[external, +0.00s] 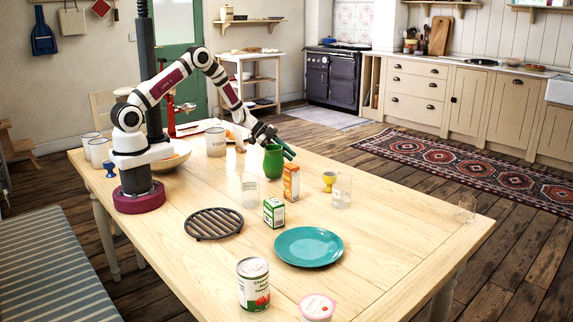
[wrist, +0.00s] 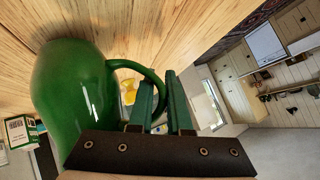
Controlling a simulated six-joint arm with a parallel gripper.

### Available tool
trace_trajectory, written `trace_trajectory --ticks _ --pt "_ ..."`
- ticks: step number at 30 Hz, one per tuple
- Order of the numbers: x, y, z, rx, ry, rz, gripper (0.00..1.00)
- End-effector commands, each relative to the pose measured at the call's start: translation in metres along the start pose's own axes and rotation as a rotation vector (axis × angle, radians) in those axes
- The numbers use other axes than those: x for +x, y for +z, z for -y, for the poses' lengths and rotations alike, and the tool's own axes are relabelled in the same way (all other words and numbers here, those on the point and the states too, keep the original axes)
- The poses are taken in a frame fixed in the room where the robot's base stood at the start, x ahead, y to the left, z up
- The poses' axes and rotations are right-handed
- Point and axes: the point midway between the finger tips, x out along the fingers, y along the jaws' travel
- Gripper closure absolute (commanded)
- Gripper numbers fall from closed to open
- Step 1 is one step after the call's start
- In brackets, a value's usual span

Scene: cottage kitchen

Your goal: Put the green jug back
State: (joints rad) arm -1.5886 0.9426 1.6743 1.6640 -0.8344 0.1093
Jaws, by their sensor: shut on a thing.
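The green jug (external: 273,163) is at the far side of the wooden table, in the middle of the external view. It looks upright there; I cannot tell whether its base touches the table. My gripper (external: 287,150) is at the jug's upper right side. In the wrist view the jug (wrist: 75,95) fills the left, with its handle (wrist: 135,66) reaching toward the fingers. My gripper (wrist: 162,95) is shut on the handle, and the fingers hide part of it.
An orange carton (external: 291,183), a glass (external: 250,190) and a yellow egg cup (external: 329,181) stand close by. A small green carton (external: 274,213), teal plate (external: 309,246), black trivet (external: 214,223) and tin (external: 253,285) are nearer. The table's right side (external: 410,225) is mostly clear.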

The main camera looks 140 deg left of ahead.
Motion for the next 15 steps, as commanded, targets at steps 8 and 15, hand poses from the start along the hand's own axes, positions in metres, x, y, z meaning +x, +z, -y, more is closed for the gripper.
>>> trace_trajectory --ticks 8,15 --pt "0.0051 0.0048 -0.0032 0.001 -0.002 -0.001 1.00" --pt "0.0066 0.0066 -0.0047 0.000 -0.001 0.000 0.66"
